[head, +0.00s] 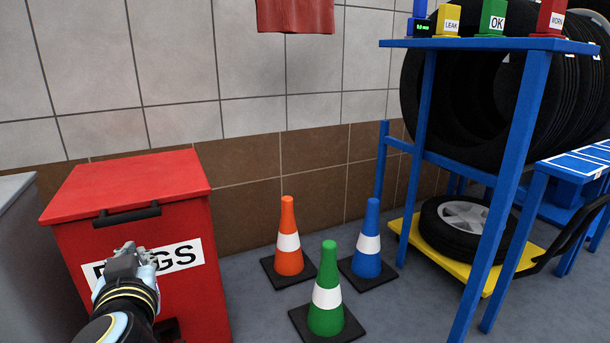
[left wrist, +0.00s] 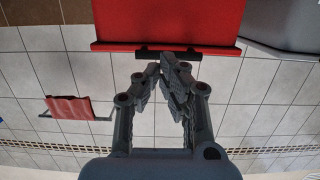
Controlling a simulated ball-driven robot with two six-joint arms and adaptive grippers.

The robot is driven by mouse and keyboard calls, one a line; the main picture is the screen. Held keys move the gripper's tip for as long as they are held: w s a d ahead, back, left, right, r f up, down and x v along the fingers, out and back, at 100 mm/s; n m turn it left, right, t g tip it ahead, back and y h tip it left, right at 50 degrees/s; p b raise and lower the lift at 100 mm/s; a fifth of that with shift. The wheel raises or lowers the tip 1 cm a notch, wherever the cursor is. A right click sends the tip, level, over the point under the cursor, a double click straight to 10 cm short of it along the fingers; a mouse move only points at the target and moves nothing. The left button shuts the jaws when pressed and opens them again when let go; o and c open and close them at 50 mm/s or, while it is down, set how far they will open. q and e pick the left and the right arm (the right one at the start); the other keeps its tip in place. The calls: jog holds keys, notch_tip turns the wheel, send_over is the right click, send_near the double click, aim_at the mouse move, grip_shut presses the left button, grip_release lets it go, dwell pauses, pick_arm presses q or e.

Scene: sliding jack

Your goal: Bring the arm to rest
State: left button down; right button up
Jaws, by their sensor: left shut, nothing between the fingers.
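My left gripper (head: 128,258) is in the lower left of the head view, in front of the red bin (head: 130,182) and over its white label. Its fingers are shut and empty. In the left wrist view the gripper (left wrist: 168,72) shows with its fingertips together, near the bin's dark handle (left wrist: 168,53) in the picture. I cannot tell whether it touches the bin. The bin's lid looks closed, with a black handle at its front. My right gripper is not in view.
Orange (head: 288,238), green (head: 327,290) and blue (head: 367,243) cones stand on the floor right of the bin. A blue rack (head: 520,130) with tires stands at the right, and a yellow trolley (head: 405,228) holds a wheel. A red cloth (left wrist: 70,107) hangs on the wall.

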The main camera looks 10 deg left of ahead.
pick_arm(q)
jog(key=s+f+m+g+h, duration=0.1)
jog(key=s+f+g+h, duration=0.1)
jog(key=s+f, duration=0.65)
jog(key=s+d+f+m+g+h, duration=0.35)
jog(key=s+d+m+h, duration=0.4)
jog(key=s, duration=0.65)
jog(key=s+a+f+g+p, duration=0.25)
jog(key=s+f+p, duration=0.45)
jog(key=p, duration=0.7)
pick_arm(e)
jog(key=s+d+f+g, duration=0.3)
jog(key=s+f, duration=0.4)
pick_arm(q)
jog(key=s+a+g+y+p, duration=0.1)
jog(key=s+g+p, duration=0.3)
jog(key=s+p, duration=0.9)
jog(key=s+a+n, duration=0.1)
jog(key=s, duration=0.4)
jog(key=shift+f, duration=0.2)
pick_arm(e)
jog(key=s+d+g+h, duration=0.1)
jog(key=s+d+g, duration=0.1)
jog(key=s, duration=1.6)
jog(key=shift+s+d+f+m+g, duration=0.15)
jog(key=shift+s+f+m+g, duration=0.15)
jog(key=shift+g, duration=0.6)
